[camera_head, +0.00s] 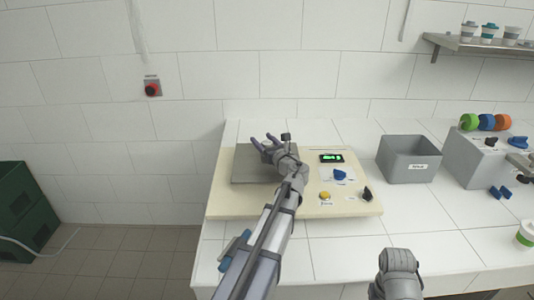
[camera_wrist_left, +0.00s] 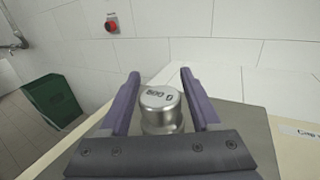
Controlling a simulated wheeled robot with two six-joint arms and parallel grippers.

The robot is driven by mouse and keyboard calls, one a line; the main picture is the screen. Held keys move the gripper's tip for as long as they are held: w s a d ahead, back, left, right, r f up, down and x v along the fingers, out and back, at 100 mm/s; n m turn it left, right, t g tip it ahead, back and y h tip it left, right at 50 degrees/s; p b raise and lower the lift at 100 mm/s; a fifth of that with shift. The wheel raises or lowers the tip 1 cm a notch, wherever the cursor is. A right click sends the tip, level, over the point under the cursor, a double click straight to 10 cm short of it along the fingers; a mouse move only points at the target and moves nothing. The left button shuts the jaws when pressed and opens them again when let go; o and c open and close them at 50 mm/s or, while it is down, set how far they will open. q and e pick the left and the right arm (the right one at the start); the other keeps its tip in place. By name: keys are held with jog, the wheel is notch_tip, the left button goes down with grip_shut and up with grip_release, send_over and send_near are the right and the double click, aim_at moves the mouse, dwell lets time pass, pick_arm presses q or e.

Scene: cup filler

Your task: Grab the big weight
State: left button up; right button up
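The big weight (camera_wrist_left: 161,108) is a shiny metal cylinder with dark lettering on its top. It stands upright on a grey metal plate, between the two fingers of my left gripper (camera_wrist_left: 161,92) in the left wrist view. The fingers are open, with a gap on each side of the weight. In the head view my left gripper (camera_head: 262,143) reaches over the grey plate (camera_head: 250,176), and I cannot make out the weight there.
The plate sits on a cream board with a green display (camera_head: 331,158), a blue knob (camera_head: 340,175) and a yellow button (camera_head: 325,196). A grey bin (camera_head: 409,160) stands to the right. A red emergency button (camera_head: 152,88) is on the wall. White counter is free in front.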

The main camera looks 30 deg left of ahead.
pick_arm(q)
grip_shut()
dwell(0.6)
